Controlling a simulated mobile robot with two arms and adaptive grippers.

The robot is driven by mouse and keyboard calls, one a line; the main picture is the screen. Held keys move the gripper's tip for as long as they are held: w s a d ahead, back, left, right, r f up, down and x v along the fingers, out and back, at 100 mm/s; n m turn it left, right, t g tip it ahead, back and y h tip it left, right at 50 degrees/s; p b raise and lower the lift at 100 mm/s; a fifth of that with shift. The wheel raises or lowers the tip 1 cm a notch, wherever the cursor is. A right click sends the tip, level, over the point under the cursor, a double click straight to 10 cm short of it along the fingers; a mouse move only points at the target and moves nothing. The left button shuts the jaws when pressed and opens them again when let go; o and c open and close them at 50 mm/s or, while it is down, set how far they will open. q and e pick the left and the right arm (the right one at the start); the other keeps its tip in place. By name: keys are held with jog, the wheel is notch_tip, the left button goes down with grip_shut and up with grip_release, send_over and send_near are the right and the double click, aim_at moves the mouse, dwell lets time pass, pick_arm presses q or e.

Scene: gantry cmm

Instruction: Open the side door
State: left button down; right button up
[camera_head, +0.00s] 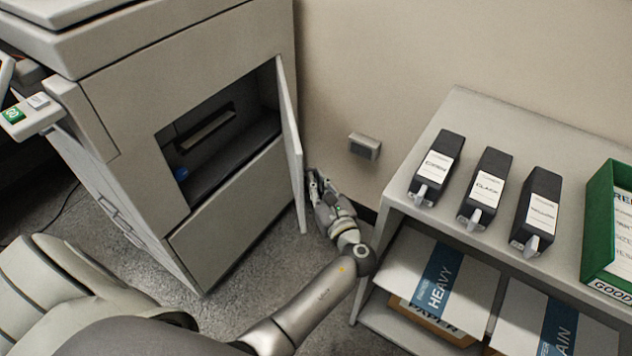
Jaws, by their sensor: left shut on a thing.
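The side door (291,130) of the grey copier (110,110) stands swung out from the machine, seen nearly edge-on. Behind it the side opening (225,135) shows a dark inside with a slot and a small blue part at its lower left. My left gripper (313,183) is at the outer face of the door near its free edge, shut on the door. Its fingertips are partly hidden, so the exact hold is hard to see. My right gripper is not in view.
A grey shelf unit (470,112) stands to the right of my arm, with several black cartridges (484,190) and a green box (602,205) on top. Paper packs (443,275) lie below. A wall outlet (364,146) is behind the gripper. Carpet floor shows between copier and shelf.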

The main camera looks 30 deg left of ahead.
pick_arm(q)
jog(key=shift+a+r, duration=0.15)
jog(key=shift+a, duration=0.05)
jog(key=c, duration=1.5)
grip_release()
jog(key=shift+c, duration=0.2)
jog(key=v, duration=0.7)
jog(key=shift+s+d, duration=0.15)
jog(key=shift+d, duration=0.05)
jog(key=shift+c, duration=0.4)
